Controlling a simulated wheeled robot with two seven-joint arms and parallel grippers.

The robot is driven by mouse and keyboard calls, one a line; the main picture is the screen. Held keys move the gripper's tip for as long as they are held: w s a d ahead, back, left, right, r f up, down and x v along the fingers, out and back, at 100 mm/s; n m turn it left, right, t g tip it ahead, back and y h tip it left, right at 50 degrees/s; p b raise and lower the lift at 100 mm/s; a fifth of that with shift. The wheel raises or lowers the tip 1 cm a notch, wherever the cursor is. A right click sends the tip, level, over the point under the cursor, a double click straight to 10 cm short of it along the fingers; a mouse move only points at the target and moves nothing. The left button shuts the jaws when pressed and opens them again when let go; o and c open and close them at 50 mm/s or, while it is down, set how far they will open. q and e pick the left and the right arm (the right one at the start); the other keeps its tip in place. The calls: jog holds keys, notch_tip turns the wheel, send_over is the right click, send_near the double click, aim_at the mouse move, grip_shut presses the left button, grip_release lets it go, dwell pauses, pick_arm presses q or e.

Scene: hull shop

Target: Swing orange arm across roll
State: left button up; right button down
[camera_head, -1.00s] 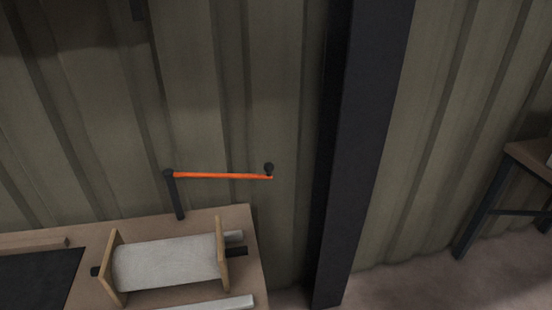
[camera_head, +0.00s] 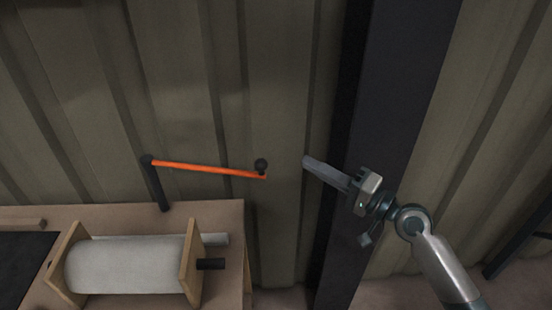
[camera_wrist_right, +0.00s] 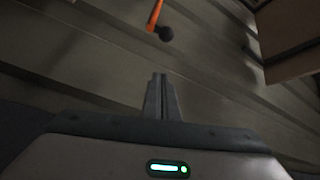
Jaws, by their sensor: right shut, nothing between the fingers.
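The orange arm (camera_head: 205,167) reaches out to the right from the top of a dark post (camera_head: 157,186) at the back of the bench. A black knob (camera_head: 261,165) sits at its free end. The white roll (camera_head: 125,265) lies between two wooden end plates on the bench, in front of and below the arm. My right gripper (camera_head: 307,162) is shut and empty, to the right of the knob and apart from it. In the right wrist view the shut fingers (camera_wrist_right: 160,78) point toward the orange arm's end (camera_wrist_right: 155,14) and its knob (camera_wrist_right: 166,33). My left gripper is not in view.
A dark upright column (camera_head: 385,130) stands behind my right gripper. A corrugated wall (camera_head: 225,90) runs behind the bench. The bench top (camera_head: 228,215) also holds a dark mat (camera_head: 22,262) at the left. A dark leg of another table (camera_head: 515,243) shows at far right.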

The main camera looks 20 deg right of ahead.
jog(key=shift+w, duration=0.1)
